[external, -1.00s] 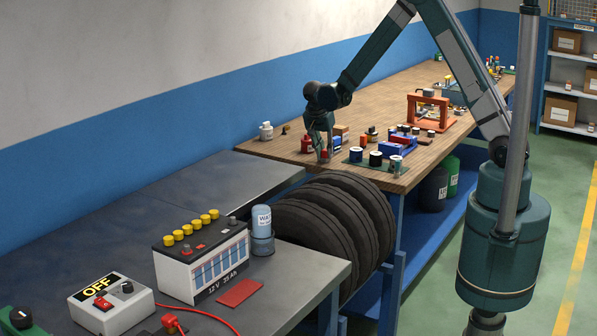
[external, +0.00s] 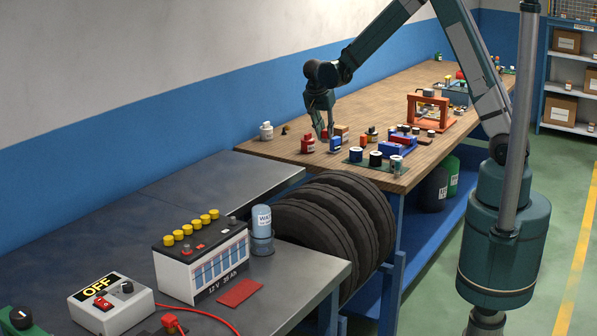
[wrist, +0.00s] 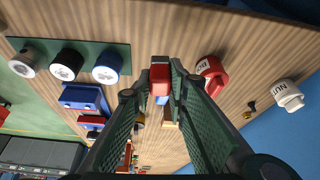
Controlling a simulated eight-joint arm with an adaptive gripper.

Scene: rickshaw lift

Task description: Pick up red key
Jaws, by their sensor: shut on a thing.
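The red key (wrist: 160,78), a small red block in the wrist view, is between the fingertips of my gripper (wrist: 161,70). My gripper is shut on it. In the external view my gripper (external: 322,126) points down over the near left part of the wooden bench, with the red key (external: 324,134) showing small at its tips. It appears held above the bench top. A small blue block (external: 336,144) stands on the bench just beside and below the fingertips; part of something blue also shows behind the key in the wrist view.
A red jar (external: 308,144) stands close left of my gripper, and a white jar (external: 266,131) farther left. Dark spools (external: 376,158) on a green mat, a blue fixture (external: 397,145) and an orange frame (external: 432,110) stand to the right. The wall is behind.

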